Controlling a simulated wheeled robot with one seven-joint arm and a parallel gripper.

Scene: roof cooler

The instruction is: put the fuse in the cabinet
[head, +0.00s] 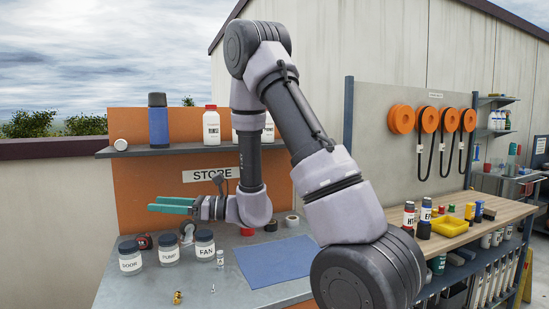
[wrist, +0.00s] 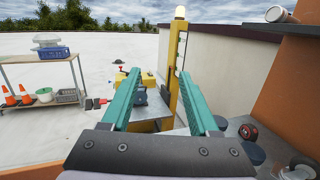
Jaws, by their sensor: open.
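My gripper (head: 172,205) reaches left over the grey bench, above the jars, with its two teal fingers level. In the wrist view my gripper (wrist: 157,82) is open, with nothing between the fingers. A small pale cylinder with a dark label (head: 220,258) stands on the bench beside the FAN jar (head: 205,246); it may be the fuse, but it is too small to tell. I cannot make out a cabinet for certain. In the wrist view, a yellow-and-grey unit (wrist: 150,108) stands beyond the fingers, partly hidden by them.
DOOR (head: 130,258) and PUMP (head: 169,251) jars stand left of the FAN jar. A blue mat (head: 274,262) and a brass fitting (head: 178,297) lie on the bench. A shelf (head: 185,149) with bottles hangs above. A yellow post (wrist: 174,70) rises beyond my fingers.

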